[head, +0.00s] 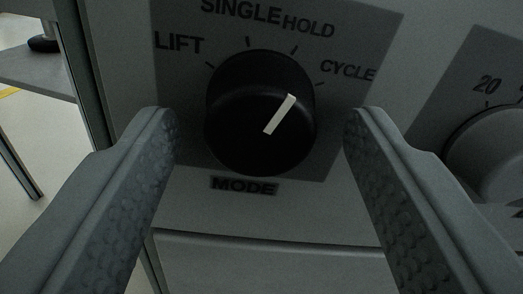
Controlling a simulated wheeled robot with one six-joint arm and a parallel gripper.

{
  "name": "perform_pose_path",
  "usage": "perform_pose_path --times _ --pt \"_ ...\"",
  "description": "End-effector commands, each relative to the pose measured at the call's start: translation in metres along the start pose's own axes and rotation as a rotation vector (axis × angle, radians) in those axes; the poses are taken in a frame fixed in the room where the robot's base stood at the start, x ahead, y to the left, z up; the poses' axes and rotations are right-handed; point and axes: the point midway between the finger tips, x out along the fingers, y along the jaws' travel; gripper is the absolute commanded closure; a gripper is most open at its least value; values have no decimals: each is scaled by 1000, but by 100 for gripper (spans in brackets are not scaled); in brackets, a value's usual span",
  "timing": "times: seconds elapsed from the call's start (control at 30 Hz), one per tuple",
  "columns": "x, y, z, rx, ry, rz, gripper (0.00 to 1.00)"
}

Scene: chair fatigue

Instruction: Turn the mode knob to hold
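The black mode knob (240,128) sits on a dark label plate marked LIFT, SINGLE, HOLD and CYCLE, with MODE below it. Its white pointer line (280,114) leans up and to the right, roughly toward the HOLD tick mark (295,49); the slanted view makes the exact setting hard to tell. My gripper (260,122) is open, with one grey textured finger on each side of the knob. Gaps show between the knob and both fingers, so it is not gripped.
A second, lighter knob (495,150) with a numbered dial, 20 visible, is at the right edge, close to my right finger. A pale panel (270,262) lies below. At the left, a grey surface (45,72) and pale floor show past the panel's edge.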

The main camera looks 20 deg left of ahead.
Motion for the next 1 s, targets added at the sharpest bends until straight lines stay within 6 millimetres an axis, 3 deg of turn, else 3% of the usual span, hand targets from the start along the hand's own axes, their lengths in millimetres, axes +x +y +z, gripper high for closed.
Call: perform_pose_path --times 0.3,0.47,1.0 --pt "-1 0 0 0 1 0 43" --pt "-14 0 0 0 -1 0 43" --pt "-119 1 0 1 -1 1 43"
